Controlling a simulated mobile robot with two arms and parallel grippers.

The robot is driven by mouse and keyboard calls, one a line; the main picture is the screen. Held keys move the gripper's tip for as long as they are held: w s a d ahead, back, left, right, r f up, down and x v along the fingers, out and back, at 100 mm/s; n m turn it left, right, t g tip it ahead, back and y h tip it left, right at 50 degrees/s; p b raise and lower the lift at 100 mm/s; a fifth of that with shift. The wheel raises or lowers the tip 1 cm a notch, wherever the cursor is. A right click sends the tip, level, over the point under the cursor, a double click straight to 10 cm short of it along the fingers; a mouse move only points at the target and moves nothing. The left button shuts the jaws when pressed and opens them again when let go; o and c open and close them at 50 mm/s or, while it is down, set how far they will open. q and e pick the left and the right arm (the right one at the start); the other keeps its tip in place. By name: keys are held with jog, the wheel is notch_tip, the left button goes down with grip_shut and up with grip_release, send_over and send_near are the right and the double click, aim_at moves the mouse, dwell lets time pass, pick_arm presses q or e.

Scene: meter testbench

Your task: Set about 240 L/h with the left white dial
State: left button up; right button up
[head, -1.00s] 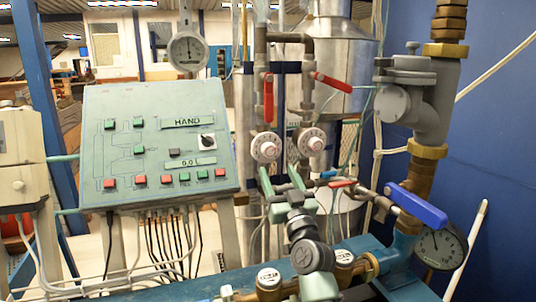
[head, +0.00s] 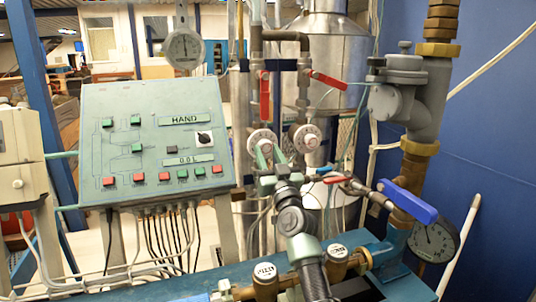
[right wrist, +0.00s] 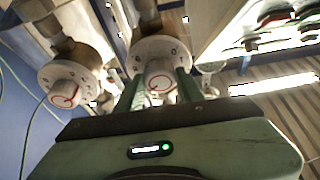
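The left white dial (head: 262,142) sits on a vertical pipe below a red lever, with the right white dial (head: 306,138) beside it. My right gripper (head: 270,155) reaches up from below, its green fingers at the lower part of the left dial. In the right wrist view, which looks turned over, the left dial (right wrist: 160,56) is the one nearer the middle. The two fingers of my right gripper (right wrist: 160,88) stand apart on either side of its knob; I cannot tell whether they touch it. My left gripper is not in view.
A green console (head: 150,150) with a HAND label and a small display that seems to read 0.0 L stands left. A blue lever (head: 407,201) and a pressure gauge (head: 435,241) are at right. Red levers (head: 265,95) hang above the dials. Blue pipework crosses the front.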

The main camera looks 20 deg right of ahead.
grip_shut()
jog(key=shift+a+r+m+h+p, duration=0.1)
jog(key=shift+r+m+h+p, duration=0.15)
jog(key=shift+m+h+p, duration=0.65)
jog(key=shift+f+m+p, duration=0.15)
jog(key=shift+m+p, duration=0.5)
jog(key=shift+m, duration=0.35)
jog(key=shift+f, duration=0.1)
jog(key=o, duration=1)
grip_release()
